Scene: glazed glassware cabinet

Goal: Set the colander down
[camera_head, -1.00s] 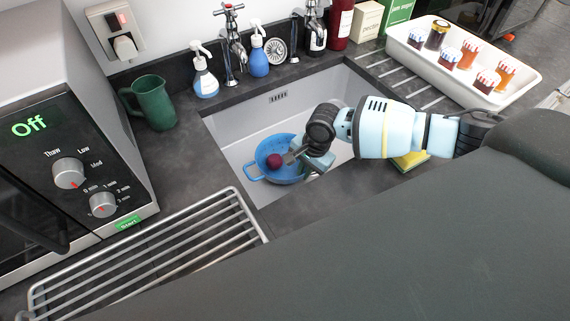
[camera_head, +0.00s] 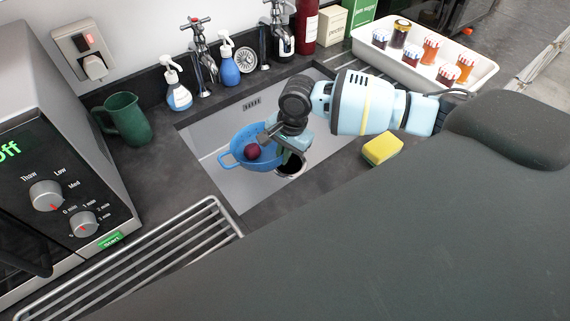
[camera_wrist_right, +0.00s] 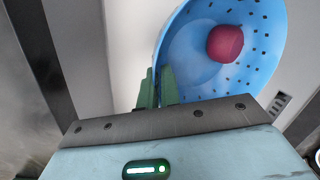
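The blue colander (camera_head: 238,157) is in the sink (camera_head: 215,130), held up above its floor. A dark red round item (camera_head: 252,151) lies in the colander. My right gripper (camera_head: 275,136) is at the colander's right side. In the right wrist view its green fingers (camera_wrist_right: 158,88) are closed at the near edge of the colander (camera_wrist_right: 190,60); the exact grip point is partly hidden. The dark red item (camera_wrist_right: 225,43) shows inside the perforated bowl there. My left gripper is not in view.
The sink drain (camera_head: 292,168) shows beside the colander. A yellow sponge (camera_head: 382,148) lies on the counter right of the sink. A green jug (camera_head: 125,120), a wire rack (camera_head: 150,265) and soap bottles (camera_head: 178,90) stand around. A white tray (camera_head: 478,88) holds several jars.

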